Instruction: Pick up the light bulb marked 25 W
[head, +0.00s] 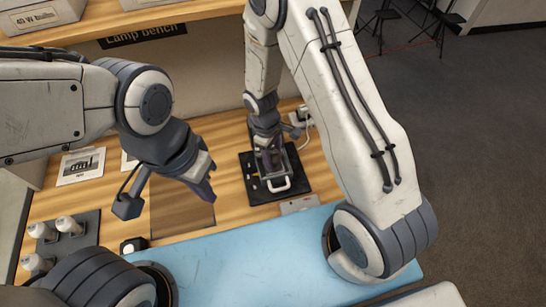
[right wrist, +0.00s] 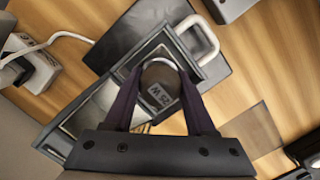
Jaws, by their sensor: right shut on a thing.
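In the right wrist view, my right gripper (right wrist: 160,76) is shut on a rounded dark bulb (right wrist: 160,88) with a pale label reading 25 W. The bulb sits between the two fingers, over a grey metal frame with a white handle (right wrist: 206,38). I cannot tell whether it touches the frame. In the head view my right gripper (head: 268,152) points down over the same frame, and its fingers mostly hide the bulb.
The frame rests on a black mat (head: 259,194) on the wooden bench. A power socket (head: 304,116) with a cable stands close behind. Several white bulbs (head: 68,224) stand in dark holders at the left. A blue surface (head: 250,262) lies clear in front. A 40 W box (head: 35,18) is at the back.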

